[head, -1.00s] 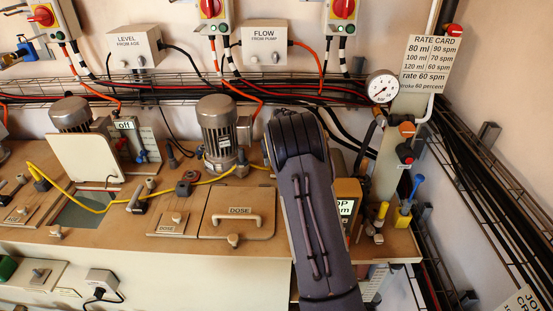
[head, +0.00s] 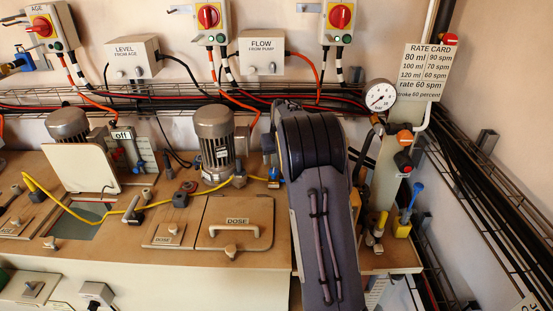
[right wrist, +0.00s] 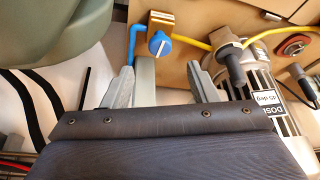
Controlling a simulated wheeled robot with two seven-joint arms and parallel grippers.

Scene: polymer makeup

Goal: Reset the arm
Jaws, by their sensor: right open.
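My right arm (head: 325,215) rises through the middle right of the head view, over the bench beside the DOSE lid. It hides its own gripper there. In the right wrist view my right gripper (right wrist: 162,70) is open, with its two grey fingers apart and nothing held between them. A blue knob (right wrist: 159,43) on a brass valve body shows beyond the gap between the fingertips. A grey motor with a DOSE label (right wrist: 264,108) is beside the right finger. My left gripper is in neither view.
The DOSE lid (head: 236,222) and motor (head: 214,145) are left of my arm. A pressure gauge (head: 380,95), blue-and-yellow fitting (head: 404,225) and rate card (head: 429,70) are to its right. A yellow hose (head: 105,214) crosses the bench. Wire trays line the walls.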

